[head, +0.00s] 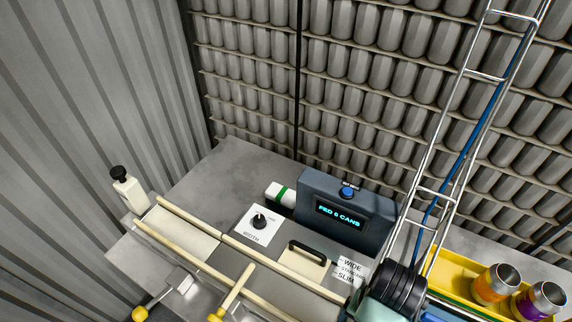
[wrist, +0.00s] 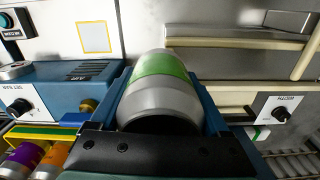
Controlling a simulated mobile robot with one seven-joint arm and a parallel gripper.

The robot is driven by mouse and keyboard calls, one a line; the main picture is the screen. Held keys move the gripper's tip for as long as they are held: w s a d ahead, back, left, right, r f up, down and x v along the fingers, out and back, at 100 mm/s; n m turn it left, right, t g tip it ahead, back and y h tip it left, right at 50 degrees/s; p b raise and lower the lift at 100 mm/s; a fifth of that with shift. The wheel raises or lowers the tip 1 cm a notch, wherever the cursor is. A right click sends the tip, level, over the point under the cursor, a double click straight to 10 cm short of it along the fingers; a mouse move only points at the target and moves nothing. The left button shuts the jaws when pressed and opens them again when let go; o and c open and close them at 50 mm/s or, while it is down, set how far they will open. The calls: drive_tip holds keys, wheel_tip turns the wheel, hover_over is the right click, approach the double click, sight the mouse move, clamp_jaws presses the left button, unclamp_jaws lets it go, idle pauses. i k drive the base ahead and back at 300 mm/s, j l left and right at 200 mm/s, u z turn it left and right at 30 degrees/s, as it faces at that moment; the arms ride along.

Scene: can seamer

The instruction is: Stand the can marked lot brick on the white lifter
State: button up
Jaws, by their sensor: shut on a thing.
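My gripper (wrist: 164,100) is shut on a silver can with a green band (wrist: 160,78) in the wrist view. The can lies lengthwise between the two blue fingers, with its dark open-looking end towards the camera. No lot mark is readable on it. An orange can (head: 496,284) and a purple can (head: 540,301) stand in a yellow tray (head: 440,256) at the right of the head view. Both also show at the lower left of the wrist view. I cannot make out a brick-coloured can or identify the white lifter with certainty.
A dark blue box reading "FED 8 CANS" (head: 347,222) stands on the grey bench (head: 235,176). Cream guide rails (head: 186,256) and a width knob plate (head: 259,224) lie before it. A wire ladder chute (head: 440,165) rises at right. The bench's back left is clear.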

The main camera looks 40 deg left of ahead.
sight(178, 231)
drive_tip(key=j+u, duration=0.2)
drive_tip(key=u, duration=0.3)
drive_tip(key=j+u, duration=0.15)
drive_tip(key=u, duration=0.35)
drive_tip(key=i+j+u, duration=0.1)
drive_tip(key=u, duration=0.4)
drive_tip(key=i+j+u, duration=0.15)
drive_tip(key=i+u, duration=0.25)
drive_tip(key=i, duration=0.2)
